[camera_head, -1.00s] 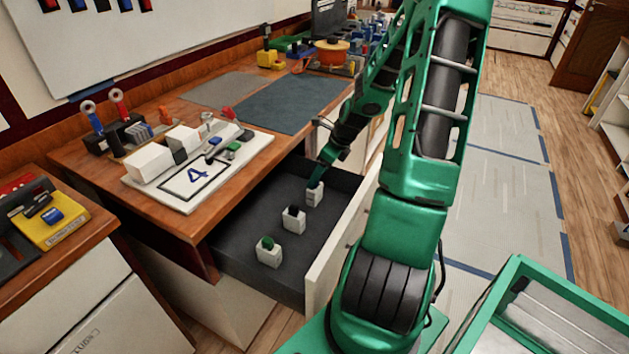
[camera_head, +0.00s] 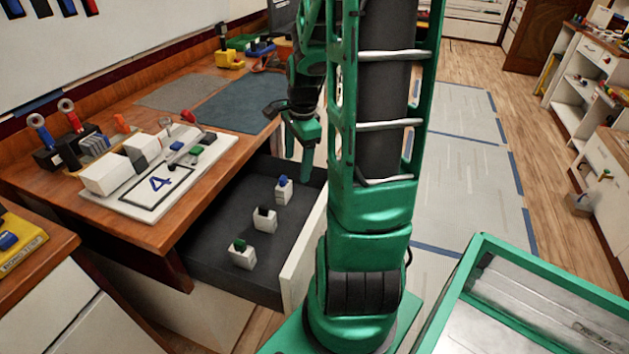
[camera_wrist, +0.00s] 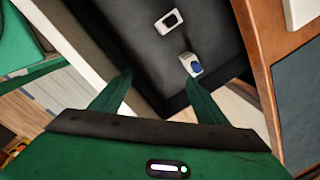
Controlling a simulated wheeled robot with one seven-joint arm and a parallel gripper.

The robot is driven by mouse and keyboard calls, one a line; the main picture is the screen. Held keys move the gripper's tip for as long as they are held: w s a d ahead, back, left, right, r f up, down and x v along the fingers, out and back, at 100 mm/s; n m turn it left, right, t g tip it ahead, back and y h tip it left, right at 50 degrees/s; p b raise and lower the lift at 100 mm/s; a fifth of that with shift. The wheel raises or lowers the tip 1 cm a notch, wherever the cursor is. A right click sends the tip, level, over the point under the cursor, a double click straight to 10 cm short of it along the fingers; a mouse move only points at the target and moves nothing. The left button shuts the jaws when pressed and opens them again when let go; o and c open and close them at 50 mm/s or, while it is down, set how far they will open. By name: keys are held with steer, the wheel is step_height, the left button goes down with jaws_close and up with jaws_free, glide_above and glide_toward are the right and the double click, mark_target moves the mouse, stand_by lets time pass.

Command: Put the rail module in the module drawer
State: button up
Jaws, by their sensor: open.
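The module drawer (camera_head: 222,275) is pulled out below the workbench and has a dark inner floor. Three white rail modules stand in it: one with a blue top (camera_head: 283,190), one with a black top (camera_head: 264,219) and one with a green top (camera_head: 241,255). My gripper (camera_head: 305,172) is raised near the drawer's far right corner, apart from the blue-topped module. In the wrist view my gripper (camera_wrist: 158,78) is open and empty. The blue-topped module (camera_wrist: 191,65) lies beyond the fingertips, close to the right finger, and the black-topped module (camera_wrist: 168,21) is farther off.
The workbench (camera_head: 150,233) holds a white board (camera_head: 108,205) marked 4 with several parts on it. A blue-grey mat (camera_head: 240,104) lies behind. The drawer's white front (camera_head: 302,262) stands close to my arm. A green-rimmed container (camera_head: 478,243) is at lower right.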

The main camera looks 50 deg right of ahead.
steer(key=s+a+r+n, duration=0.4)
steer(key=s+a+n, duration=0.1)
steer(key=s+n, duration=0.3)
steer(key=s+a+r+n+g, duration=0.1)
steer(key=s+a+r+n, duration=0.3)
steer(key=s+n, duration=0.4)
steer(key=shift+s+a, duration=0.2)
steer(key=shift+a, duration=0.65)
steer(key=shift+w+f+g, duration=0.25)
steer(key=shift+w+g, duration=0.05)
steer(key=shift+w, duration=0.35)
